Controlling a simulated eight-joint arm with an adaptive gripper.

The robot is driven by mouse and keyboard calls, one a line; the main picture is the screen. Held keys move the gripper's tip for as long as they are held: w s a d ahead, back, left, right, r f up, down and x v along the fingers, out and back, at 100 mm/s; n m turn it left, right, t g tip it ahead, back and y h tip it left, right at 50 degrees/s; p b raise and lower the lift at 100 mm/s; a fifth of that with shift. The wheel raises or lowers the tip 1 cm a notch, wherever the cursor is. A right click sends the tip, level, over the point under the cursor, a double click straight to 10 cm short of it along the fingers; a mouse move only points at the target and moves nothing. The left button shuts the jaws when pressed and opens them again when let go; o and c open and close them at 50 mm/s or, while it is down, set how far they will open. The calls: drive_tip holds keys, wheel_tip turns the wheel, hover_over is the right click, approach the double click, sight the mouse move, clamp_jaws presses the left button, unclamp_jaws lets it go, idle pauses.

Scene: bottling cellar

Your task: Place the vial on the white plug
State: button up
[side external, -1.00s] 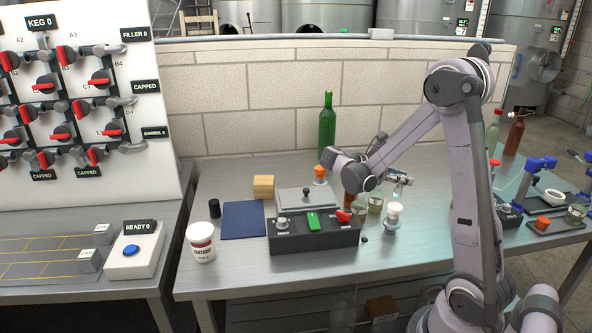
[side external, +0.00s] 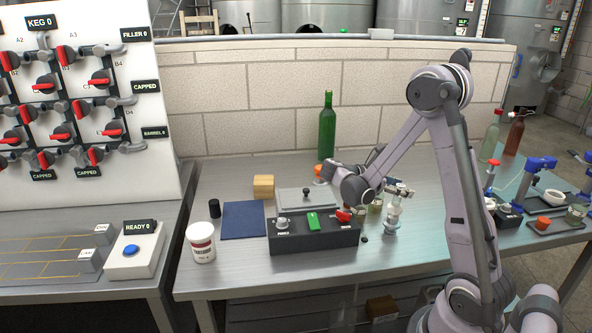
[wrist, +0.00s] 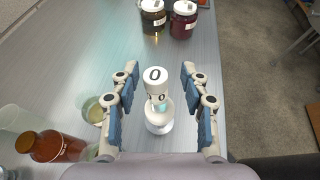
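The vial (wrist: 155,76), with a white cap marked "0" and a faint teal body, is between my fingers in the wrist view. It appears to stand upright, directly over the white plug (wrist: 160,121), a pale round piece below it. The plug also shows in the side view (side external: 392,218), near the right part of the bench. My gripper (wrist: 160,72) is open, with a gap between each blue pad and the vial. In the side view, my gripper (side external: 399,190) is low over the plug. Whether the vial's base touches the plug is hard to see.
A black control box (side external: 312,238) stands left of the plug. Beside the vial are a glass jar (wrist: 92,110) and an amber bottle (wrist: 58,147). Two dark jars (wrist: 168,17) stand beyond the fingers. A green bottle (side external: 327,127) stands at the back.

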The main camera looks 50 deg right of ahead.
drive_tip(key=shift+r, duration=0.2)
drive_tip(key=v, duration=1.2)
drive_tip(key=a+f+m+t+y, duration=0.1)
drive_tip(key=a+m+t+y, duration=0.9)
drive_tip(key=a, duration=1.3)
drive_tip(key=t+y, duration=0.1)
drive_tip(key=t, duration=0.4)
drive_tip(key=shift+s+a+f+m, duration=0.15)
drive_tip(key=shift+a+f+m, duration=0.1)
drive_tip(key=shift+a+m, duration=0.05)
